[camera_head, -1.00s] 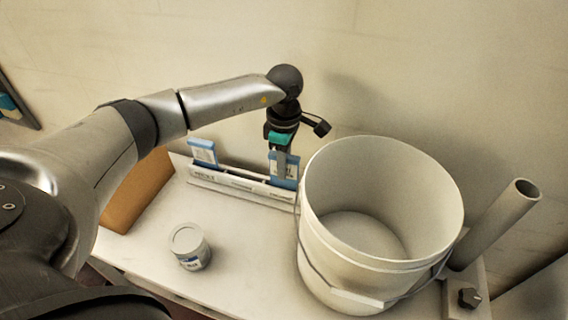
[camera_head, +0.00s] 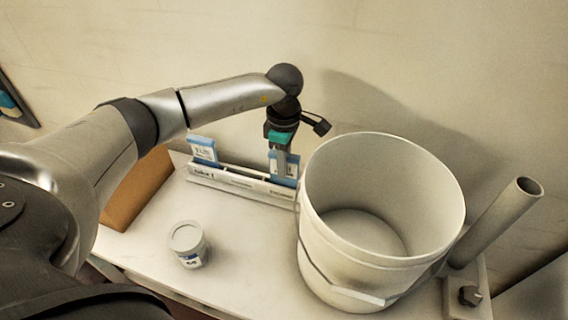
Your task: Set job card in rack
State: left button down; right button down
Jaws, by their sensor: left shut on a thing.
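The job card (camera_head: 291,166) is a blue-edged card with a white face, held upright by my left gripper (camera_head: 280,160). The gripper points down and is shut on the card, partly covering it. The card's lower edge is at the right part of the rack (camera_head: 232,183), a low white slotted holder with print on its front. I cannot tell whether the card rests on the slot's bottom. Another blue and white card (camera_head: 203,150) stands in the rack's left end. My right gripper is not in view.
A large white bucket (camera_head: 325,243) stands close to the right of the rack. A small white labelled can (camera_head: 188,245) is in front of it. A brown block (camera_head: 137,192) lies at the left, and a grey tube (camera_head: 497,222) leans at the right. The wall is close behind.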

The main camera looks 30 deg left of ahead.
pick_arm(q)
jog(key=shift+f+b, duration=0.45)
jog(key=shift+f, duration=0.15)
dwell(0.3)
jog(key=c, duration=0.7)
grip_release()
jog(key=shift+o, duration=0.2)
